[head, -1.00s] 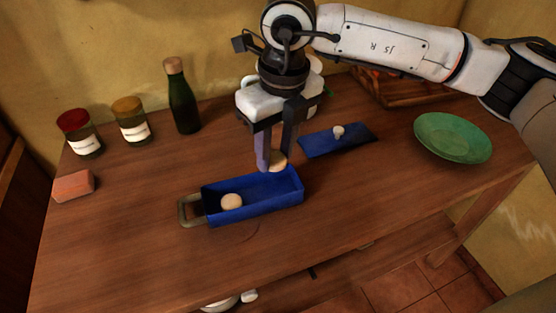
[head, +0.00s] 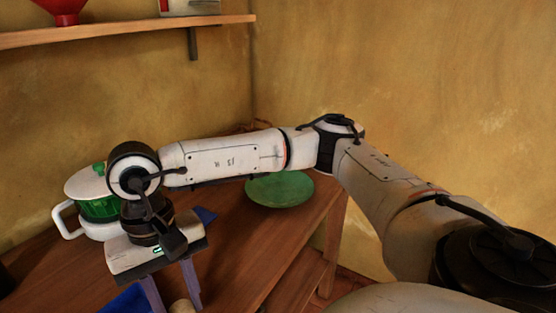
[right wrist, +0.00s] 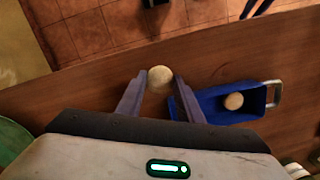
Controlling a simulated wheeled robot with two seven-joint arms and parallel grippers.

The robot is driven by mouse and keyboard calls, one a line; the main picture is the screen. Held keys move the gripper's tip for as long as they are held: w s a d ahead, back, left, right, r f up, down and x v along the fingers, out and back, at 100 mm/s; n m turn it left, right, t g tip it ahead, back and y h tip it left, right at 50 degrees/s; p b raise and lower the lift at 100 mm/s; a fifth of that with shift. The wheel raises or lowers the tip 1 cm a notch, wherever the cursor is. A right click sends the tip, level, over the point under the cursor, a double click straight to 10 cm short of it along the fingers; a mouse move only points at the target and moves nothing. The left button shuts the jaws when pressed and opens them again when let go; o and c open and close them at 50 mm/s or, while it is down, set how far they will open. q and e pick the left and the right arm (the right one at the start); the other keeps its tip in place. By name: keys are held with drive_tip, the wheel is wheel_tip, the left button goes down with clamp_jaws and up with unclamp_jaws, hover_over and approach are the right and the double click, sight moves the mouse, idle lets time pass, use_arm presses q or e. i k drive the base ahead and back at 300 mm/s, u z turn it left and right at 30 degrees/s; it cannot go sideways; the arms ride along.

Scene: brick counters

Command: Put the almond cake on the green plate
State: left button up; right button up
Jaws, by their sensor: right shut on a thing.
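My right gripper (head: 172,302) is shut on a pale round cake, which I take for the almond cake (right wrist: 160,79); the cake shows between the fingertips in the right wrist view. In the head view the cake (head: 182,306) is cut by the bottom edge. The green plate (head: 280,189) lies empty on the wooden table, to the right of my right gripper and farther back. Part of it shows at the left edge of the right wrist view (right wrist: 12,142). My left gripper is not in view.
A blue open box (right wrist: 212,113) with a metal handle holds another pale round cake (right wrist: 233,101). A white and green container (head: 95,200) stands behind my right gripper, by the wall. A flat blue piece (head: 206,215) lies near it. A shelf (head: 130,30) is above.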

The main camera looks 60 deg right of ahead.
sight(284, 186)
drive_tip(key=k, duration=1)
drive_tip(key=z, duration=2.1)
drive_tip(key=i, duration=1.15)
drive_tip(key=u, duration=1.95)
drive_tip(key=i, duration=0.5)
drive_tip(key=u, duration=0.05)
